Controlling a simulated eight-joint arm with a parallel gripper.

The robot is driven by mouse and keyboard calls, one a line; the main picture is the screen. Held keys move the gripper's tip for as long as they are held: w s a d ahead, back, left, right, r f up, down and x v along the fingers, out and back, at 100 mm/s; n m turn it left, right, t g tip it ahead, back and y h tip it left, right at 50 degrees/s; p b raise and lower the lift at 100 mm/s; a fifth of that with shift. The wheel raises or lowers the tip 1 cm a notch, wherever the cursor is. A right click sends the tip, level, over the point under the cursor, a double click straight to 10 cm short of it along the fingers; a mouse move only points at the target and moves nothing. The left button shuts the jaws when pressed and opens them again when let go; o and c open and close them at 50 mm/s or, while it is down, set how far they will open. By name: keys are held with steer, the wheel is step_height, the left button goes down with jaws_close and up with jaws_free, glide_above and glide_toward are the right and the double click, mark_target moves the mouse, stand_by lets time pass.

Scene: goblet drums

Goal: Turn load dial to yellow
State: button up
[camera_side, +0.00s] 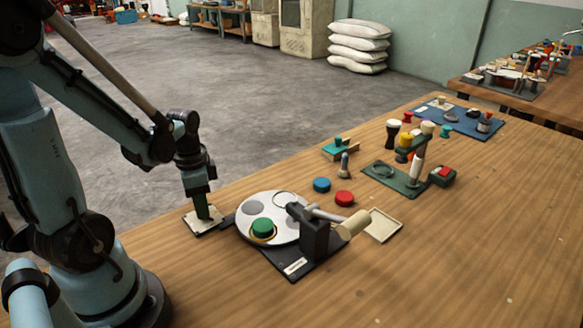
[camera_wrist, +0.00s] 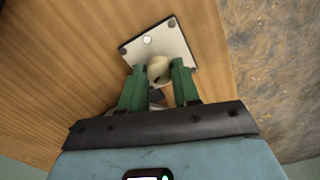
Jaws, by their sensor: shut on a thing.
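The load dial is most likely the small pale plate with a cream knob at the table's near left edge. The plate (camera_side: 206,228) lies flat beside the white disk, and it also shows in the wrist view (camera_wrist: 180,44). My gripper (camera_side: 203,214) points straight down over it. In the wrist view the green fingers of my gripper (camera_wrist: 158,74) are shut on the cream knob (camera_wrist: 158,68). A white dot (camera_wrist: 147,40) shows on the plate ahead of the knob. I see no yellow mark on the plate; the fingers hide part of it.
Right of the plate, a white disk (camera_side: 284,232) carries a green puck (camera_side: 263,226). Blue (camera_side: 322,185) and red (camera_side: 344,198) pucks lie behind. The table's front right is clear.

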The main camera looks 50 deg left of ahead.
steer(key=n, duration=1.2)
steer(key=shift+n, duration=0.3)
stand_by(0.4)
steer(key=o, duration=1.1)
steer(key=shift+c, duration=0.2)
steer(key=shift+r, duration=0.15)
step_height(320, 180, up, 12)
